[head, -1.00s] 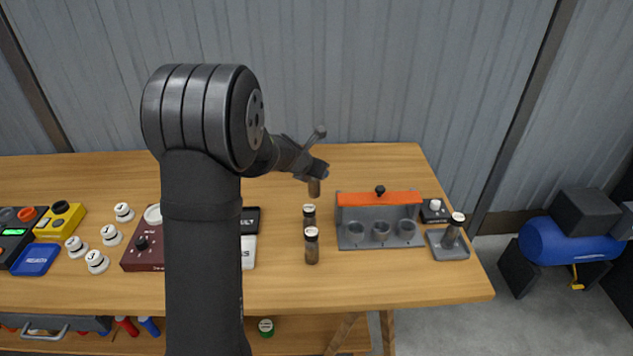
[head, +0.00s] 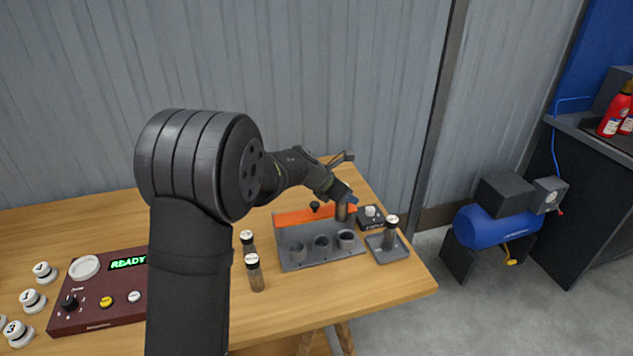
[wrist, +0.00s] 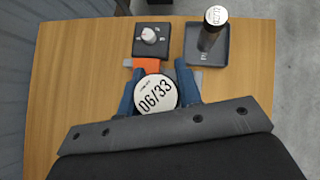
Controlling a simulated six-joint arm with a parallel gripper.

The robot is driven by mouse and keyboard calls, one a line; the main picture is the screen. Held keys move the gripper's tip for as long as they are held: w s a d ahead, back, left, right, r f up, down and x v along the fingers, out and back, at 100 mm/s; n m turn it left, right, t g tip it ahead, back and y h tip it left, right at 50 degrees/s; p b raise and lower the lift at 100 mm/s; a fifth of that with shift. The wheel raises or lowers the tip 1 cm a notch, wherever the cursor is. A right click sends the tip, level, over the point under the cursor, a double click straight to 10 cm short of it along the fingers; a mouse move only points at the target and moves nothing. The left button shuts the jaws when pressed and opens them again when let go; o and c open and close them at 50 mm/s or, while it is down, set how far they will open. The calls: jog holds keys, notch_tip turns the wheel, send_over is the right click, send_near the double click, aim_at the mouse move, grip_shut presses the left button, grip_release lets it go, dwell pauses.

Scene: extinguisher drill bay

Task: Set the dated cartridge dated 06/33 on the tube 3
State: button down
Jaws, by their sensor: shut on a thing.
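My gripper (head: 343,198) is shut on a dark cartridge (head: 342,213) with a pale top. In the wrist view the cartridge's white cap (wrist: 157,96) reads 06/33 between the blue fingers (wrist: 187,84). It is held upright, by the right end of the orange bar (head: 295,217), behind the tubes. The grey rack (head: 290,266) has three open tubes in a row: left (head: 297,252), middle (head: 321,243) and right (head: 346,239). All three look empty. Their numbers cannot be read here. In the wrist view the tubes are hidden.
Another cartridge (head: 391,228) stands on a small grey tray (head: 397,254) to the right. A black knob box (head: 370,217) sits behind it. Two more cartridges (head: 247,242) (head: 254,274) stand left of the rack. A maroon READY panel (head: 90,318) is further left.

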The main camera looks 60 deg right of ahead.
aim_at(342, 216)
jog(key=shift+m+g+y, duration=0.3)
jog(key=shift+m+g, duration=0.1)
jog(key=shift+m, duration=0.2)
jog(key=shift+s+f, duration=0.35)
jog(key=shift+f, duration=0.95)
jog(key=shift+s+f, duration=0.4)
jog(key=shift+f, duration=0.9)
jog(key=shift+s+f, duration=0.35)
jog(key=shift+f, duration=0.95)
jog(key=shift+f, duration=0.65)
jog(key=c, duration=1.3)
grip_release()
jog(key=v, duration=1.1)
jog(key=shift+x, duration=4.25)
